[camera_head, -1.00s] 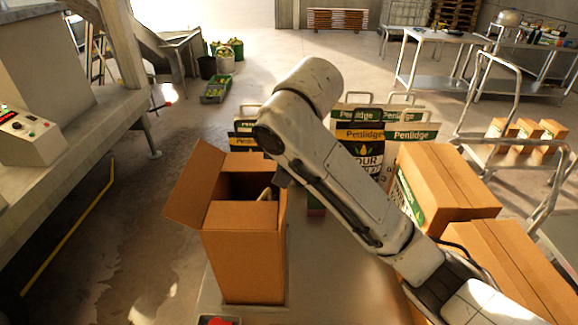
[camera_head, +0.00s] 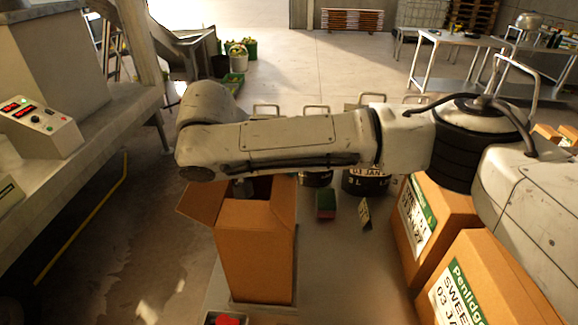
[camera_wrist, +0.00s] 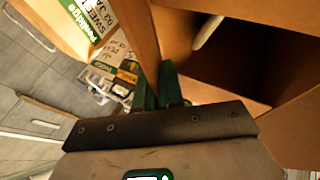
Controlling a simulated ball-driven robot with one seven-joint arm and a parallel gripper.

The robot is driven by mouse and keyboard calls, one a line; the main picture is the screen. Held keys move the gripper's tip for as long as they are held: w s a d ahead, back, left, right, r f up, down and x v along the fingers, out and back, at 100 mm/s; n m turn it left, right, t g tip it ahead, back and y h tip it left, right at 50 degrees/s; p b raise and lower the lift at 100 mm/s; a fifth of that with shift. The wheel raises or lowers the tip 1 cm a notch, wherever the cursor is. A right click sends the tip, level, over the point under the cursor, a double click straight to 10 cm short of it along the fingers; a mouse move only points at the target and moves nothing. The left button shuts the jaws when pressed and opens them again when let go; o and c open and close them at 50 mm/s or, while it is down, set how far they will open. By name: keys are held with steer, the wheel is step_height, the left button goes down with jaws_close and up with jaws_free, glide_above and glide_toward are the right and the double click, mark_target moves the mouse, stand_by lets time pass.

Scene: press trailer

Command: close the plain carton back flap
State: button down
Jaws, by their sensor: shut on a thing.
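The plain brown carton (camera_head: 255,260) stands upright on a grey surface in the head view, its top open. A side flap (camera_head: 203,200) sticks out to the left. My arm crosses over the carton and hides its back edge and back flap. My gripper (camera_head: 243,188) shows only as a small dark part below the arm, at the opening. In the wrist view, my gripper's green fingers (camera_wrist: 158,88) are shut on a cardboard panel (camera_wrist: 144,38) of the carton, apparently a flap. Which flap cannot be told there. The dark carton inside (camera_wrist: 225,65) lies to the right, with a pale rod-like thing (camera_wrist: 207,31).
Labelled Penlidge boxes (camera_head: 470,280) stand close on the right. A green and red block (camera_head: 326,204) and a small sign (camera_head: 364,213) stand behind the carton. A machine with a control box (camera_head: 38,125) is on the left. A small tray (camera_head: 226,319) lies in front.

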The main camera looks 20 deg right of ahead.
steer(key=h, duration=0.1)
steer(key=a+h, duration=0.1)
steer(key=h, duration=0.1)
steer(key=shift+w+a+f+n+g, duration=0.1)
steer(key=shift+w+f+n+g, duration=0.05)
steer(key=shift+f+n+g, duration=0.25)
steer(key=shift+a+f+n+g+h, duration=0.15)
steer(key=shift+f+n+g+h, duration=0.2)
steer(key=shift+h, duration=0.55)
steer(key=c, duration=1.3)
jaws_free()
steer(key=shift+c, duration=0.2)
steer(key=shift+w, duration=0.1)
steer(key=b+v, duration=0.2)
steer(key=v, duration=0.8)
steer(key=shift+a, duration=0.4)
steer(key=shift+r, duration=0.1)
